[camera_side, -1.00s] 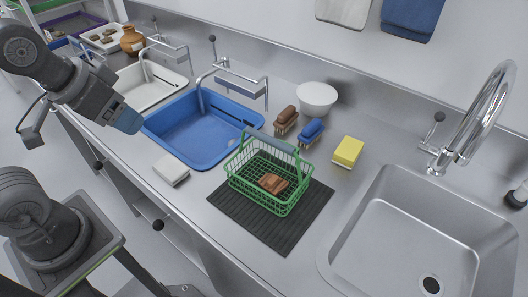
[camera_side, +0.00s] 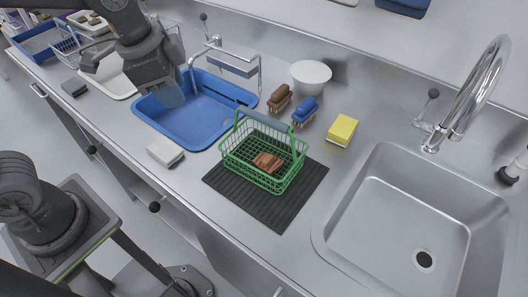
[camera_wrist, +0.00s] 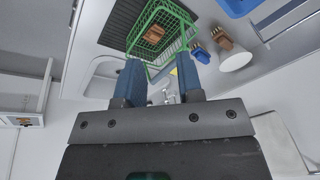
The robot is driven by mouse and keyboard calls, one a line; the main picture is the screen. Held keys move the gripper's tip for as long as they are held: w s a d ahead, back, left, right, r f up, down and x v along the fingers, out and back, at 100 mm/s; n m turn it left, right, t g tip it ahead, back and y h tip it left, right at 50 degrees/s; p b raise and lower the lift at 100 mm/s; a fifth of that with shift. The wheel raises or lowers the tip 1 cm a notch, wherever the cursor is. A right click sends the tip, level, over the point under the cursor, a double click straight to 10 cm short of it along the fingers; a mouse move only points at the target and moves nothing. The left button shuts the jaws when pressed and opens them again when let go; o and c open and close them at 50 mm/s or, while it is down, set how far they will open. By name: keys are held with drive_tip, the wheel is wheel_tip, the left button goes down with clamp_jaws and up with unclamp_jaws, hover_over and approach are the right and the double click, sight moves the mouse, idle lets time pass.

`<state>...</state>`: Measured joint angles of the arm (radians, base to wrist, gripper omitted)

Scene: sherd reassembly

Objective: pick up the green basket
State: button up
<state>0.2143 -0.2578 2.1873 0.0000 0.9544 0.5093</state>
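The green basket (camera_side: 236,160) stands upright on a black ribbed mat (camera_side: 237,200), with its handle (camera_side: 262,124) raised and a grey-blue grip on it. Brown pieces (camera_side: 267,161) lie inside it. In the wrist view the basket (camera_wrist: 182,40) shows beyond my fingertips, with the brown pieces (camera_wrist: 154,34) in it. My gripper (camera_side: 172,94) is above the blue basin (camera_side: 200,140), left of the basket and apart from it. In the wrist view my gripper (camera_wrist: 160,68) has its two blue fingers spread, with nothing between them.
Brown (camera_side: 280,98) and blue (camera_side: 304,111) brushes, a yellow sponge (camera_side: 342,130) and a white bowl (camera_side: 311,76) stand behind the basket. A white block (camera_side: 165,152) lies to its left. A steel sink (camera_side: 420,220) with a tall tap (camera_side: 478,95) is at right.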

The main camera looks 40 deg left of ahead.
drive_tip(key=w+d+f+m+g, duration=0.3)
drive_tip(key=w+d+f+m, duration=0.3)
drive_tip(key=d+f+m, duration=0.4)
approach(249, 180)
drive_tip(key=shift+n+y, duration=0.3)
drive_tip(key=shift+n, duration=0.1)
drive_tip(key=f, duration=0.7)
drive_tip(key=shift+w+d, duration=0.1)
drive_tip(key=shift+d, duration=0.1)
clamp_jaws()
